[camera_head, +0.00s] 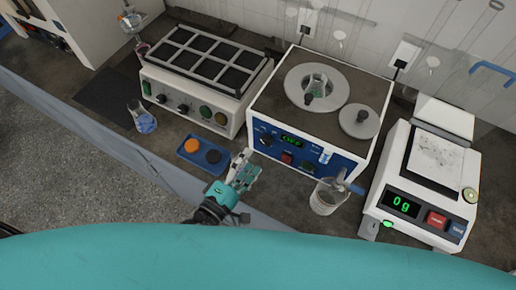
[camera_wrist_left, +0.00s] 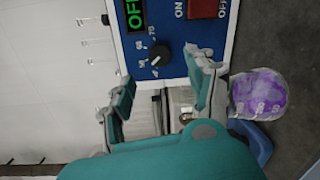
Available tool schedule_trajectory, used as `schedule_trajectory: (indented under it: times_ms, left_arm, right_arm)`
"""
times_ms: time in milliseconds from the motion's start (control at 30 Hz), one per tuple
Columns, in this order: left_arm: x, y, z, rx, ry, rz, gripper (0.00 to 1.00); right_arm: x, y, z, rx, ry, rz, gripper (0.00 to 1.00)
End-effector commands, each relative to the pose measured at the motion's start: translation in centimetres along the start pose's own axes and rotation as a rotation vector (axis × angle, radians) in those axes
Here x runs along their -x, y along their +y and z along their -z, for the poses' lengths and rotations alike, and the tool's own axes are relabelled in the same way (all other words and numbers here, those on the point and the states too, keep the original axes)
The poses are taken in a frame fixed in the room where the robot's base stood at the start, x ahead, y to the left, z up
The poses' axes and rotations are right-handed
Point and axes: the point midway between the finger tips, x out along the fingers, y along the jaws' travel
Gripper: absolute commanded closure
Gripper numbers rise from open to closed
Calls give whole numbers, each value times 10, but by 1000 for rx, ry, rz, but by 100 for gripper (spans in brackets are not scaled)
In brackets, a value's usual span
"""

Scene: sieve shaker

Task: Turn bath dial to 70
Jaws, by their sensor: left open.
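The bath (camera_head: 372,98) is a white box with a dark top and a blue front panel. Its dial (camera_wrist_left: 159,55) is a black knob with a white pointer mark, beside a printed scale that includes 70; the exact setting is too small to read surely. The dial also shows at the panel's left in the head view (camera_head: 265,140). The green display (camera_wrist_left: 135,14) reads OFF. My left gripper (camera_wrist_left: 163,80) is open and empty, its fingers pointing at the panel with the dial beyond and between the tips. In the head view the left gripper (camera_head: 244,168) is in front of the panel's left side. My right gripper is not in view.
A red ON/OFF switch (camera_wrist_left: 206,8) is near the dial. A blue tray (camera_head: 184,152) holds orange and dark discs left of the gripper. A beaker (camera_head: 323,203) stands to its right, and a balance (camera_head: 378,213) farther right.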

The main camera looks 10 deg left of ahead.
Motion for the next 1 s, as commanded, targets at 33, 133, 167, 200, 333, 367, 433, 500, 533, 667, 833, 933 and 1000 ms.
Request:
schedule_trajectory:
  times_ms: [33, 133, 167, 200, 333, 367, 433, 500, 533, 667, 833, 933, 1000]
  left_arm:
    - [12, -1, 0, -2, -2, 5, 43]
    - [29, -1, 0, -1, -2, 3, 43]
    - [34, -1, 0, -1, -2, 4, 43]
    - [39, -1, -1, 0, -2, 4, 43]
    - [49, 0, -1, 1, -1, 1, 43]
    - [50, 0, 0, 1, -1, 1, 43]
    - [52, 0, 0, 1, -1, 0, 43]
    - [52, 0, 0, 1, 0, -1, 43]
    - [52, 0, 0, 0, 0, -1, 43]
    - [52, 0, 0, 0, 0, -1, 43]
    - [55, -4, -5, -91, 4, -9, 43]
    - [61, -10, -13, -297, 18, -26, 43]
    - [68, -13, -19, -506, 37, -38, 43]
  right_arm:
    - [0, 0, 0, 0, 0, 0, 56]
    - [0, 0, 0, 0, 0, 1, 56]
    - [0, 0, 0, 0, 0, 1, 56]
    - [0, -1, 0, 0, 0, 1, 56]
    - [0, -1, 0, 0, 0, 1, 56]
    - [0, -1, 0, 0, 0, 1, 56]
    - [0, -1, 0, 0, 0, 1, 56]
    - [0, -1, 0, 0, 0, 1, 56]
    - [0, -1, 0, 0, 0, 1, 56]
    - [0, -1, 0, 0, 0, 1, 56]
    - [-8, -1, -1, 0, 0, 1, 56]
    - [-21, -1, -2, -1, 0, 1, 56]
    - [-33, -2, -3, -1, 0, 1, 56]
